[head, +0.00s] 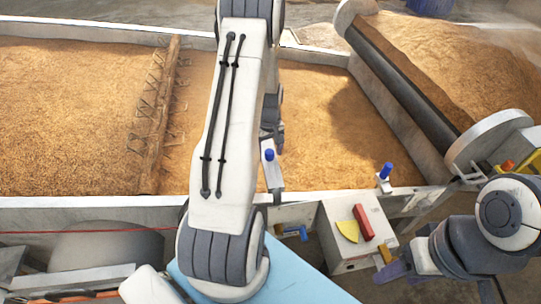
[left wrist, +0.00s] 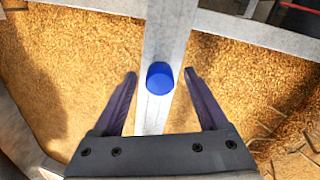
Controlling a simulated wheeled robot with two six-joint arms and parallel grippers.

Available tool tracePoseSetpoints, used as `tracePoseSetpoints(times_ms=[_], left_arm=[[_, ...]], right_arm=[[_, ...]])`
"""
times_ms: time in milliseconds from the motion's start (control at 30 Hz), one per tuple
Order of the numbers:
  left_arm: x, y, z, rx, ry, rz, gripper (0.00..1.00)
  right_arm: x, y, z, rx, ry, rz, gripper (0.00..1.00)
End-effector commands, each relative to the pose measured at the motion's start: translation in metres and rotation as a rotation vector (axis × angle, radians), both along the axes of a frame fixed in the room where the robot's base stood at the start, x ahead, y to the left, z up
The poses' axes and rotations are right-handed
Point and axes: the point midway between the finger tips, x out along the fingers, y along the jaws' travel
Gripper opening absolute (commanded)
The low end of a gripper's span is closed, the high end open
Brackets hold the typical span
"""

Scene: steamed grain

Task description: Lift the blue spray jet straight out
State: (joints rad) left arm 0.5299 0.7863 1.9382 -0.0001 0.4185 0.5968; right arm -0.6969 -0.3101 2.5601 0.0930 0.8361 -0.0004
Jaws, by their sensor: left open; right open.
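One blue spray jet (head: 269,154) stands upright at the white edge of the grain bed in the head view, just below my left gripper (head: 271,137). In the left wrist view the blue jet (left wrist: 160,78) shows from above as a round blue top on a pale beam. It lies between the spread dark fingertips of my left gripper (left wrist: 160,73), with a gap on both sides. A second blue jet (head: 387,170) stands farther right on the bed's edge. My right gripper (head: 393,271) is at the lower right, open and away from both jets.
Grain (head: 80,110) fills the walled bed, with a spiked wooden rake bar (head: 160,120) across it. A grain-laden conveyor (head: 410,80) slopes at the right. A control box (head: 345,250) with yellow and red parts stands in front of the bed.

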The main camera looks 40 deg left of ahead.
Motion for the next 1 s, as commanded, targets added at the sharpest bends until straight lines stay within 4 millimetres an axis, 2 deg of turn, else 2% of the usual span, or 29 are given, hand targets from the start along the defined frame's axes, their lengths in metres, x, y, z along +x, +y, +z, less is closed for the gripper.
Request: tracePoseSetpoints(times_ms=[200,267,300,367,400,767,1000], left_arm=[[0.001,0.000,-0.001,0.000,-0.001,0.000,0.76],[0.001,0.000,-0.001,0.000,-0.001,0.000,0.53],[0.001,0.000,-0.001,0.000,-0.001,-0.001,0.38],[0.001,0.000,0.000,0.000,-0.001,-0.001,0.15],[0.001,0.000,0.000,0.000,-0.001,-0.001,0.00],[0.001,0.000,0.003,0.001,-0.002,0.000,0.00],[0.002,0.000,0.028,0.004,-0.006,-0.001,0.00]], right_arm=[[0.000,0.000,0.000,0.000,0.000,0.000,0.57],[0.000,0.000,0.000,0.000,0.000,0.000,0.57],[0.000,0.000,0.000,0.000,0.000,0.000,0.57],[0.000,0.000,0.000,0.000,0.000,0.000,0.57],[0.000,0.000,0.000,0.000,0.000,0.000,0.57],[0.000,0.000,-0.001,0.000,0.000,0.000,0.57],[0.000,0.000,-0.005,0.000,0.000,0.000,0.57]])
